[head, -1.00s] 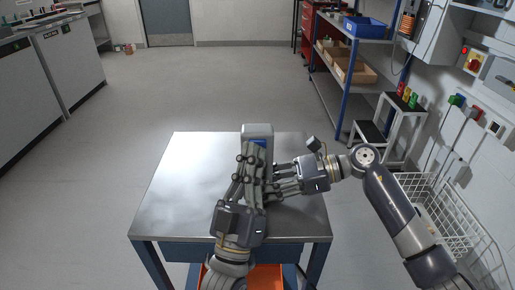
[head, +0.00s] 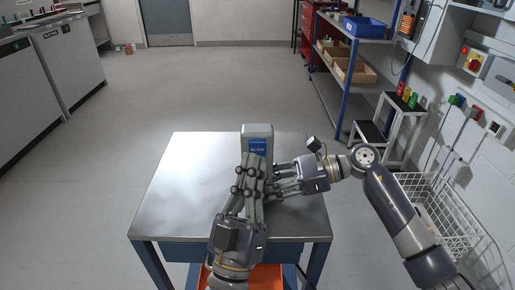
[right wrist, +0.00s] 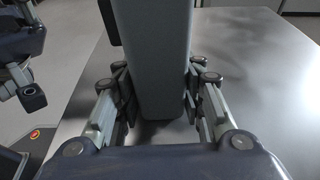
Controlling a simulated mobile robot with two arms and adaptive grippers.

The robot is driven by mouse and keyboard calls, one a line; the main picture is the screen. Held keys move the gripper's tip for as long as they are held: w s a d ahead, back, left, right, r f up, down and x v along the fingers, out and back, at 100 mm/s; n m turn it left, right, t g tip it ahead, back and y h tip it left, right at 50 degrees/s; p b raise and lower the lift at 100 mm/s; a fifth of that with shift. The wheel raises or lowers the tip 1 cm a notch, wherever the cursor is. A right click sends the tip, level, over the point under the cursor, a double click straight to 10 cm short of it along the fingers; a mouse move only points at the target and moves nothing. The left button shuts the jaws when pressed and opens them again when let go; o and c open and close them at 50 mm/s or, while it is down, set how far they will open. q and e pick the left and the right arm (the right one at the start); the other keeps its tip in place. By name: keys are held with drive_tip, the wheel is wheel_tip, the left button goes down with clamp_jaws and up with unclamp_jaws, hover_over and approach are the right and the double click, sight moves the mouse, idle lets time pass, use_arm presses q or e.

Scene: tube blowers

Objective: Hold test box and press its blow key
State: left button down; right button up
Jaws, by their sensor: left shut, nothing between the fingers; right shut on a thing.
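The grey test box (head: 257,131) stands upright on the metal table, with a blue screen (head: 257,146) on its upper front. Its lower front and the blow key are hidden behind my left gripper in the head view. My left gripper (head: 254,160) is shut and empty, with its fingertips just in front of the box below the screen. I cannot tell whether they touch it. My right gripper (head: 272,176) comes in from the right and is shut on the box. In the right wrist view its fingers (right wrist: 160,100) flank the box (right wrist: 155,60).
The metal table (head: 180,190) is bare to the left of the box. An orange bin (head: 265,278) sits under its near edge. A wire basket (head: 440,215), a step stool (head: 385,120) and a shelf rack (head: 345,75) stand to the right.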

use_arm(q)
drive_tip(key=s, duration=0.3)
drive_tip(key=shift+s, duration=0.35)
idle(0.4)
use_arm(e)
drive_tip(key=o, duration=1.3)
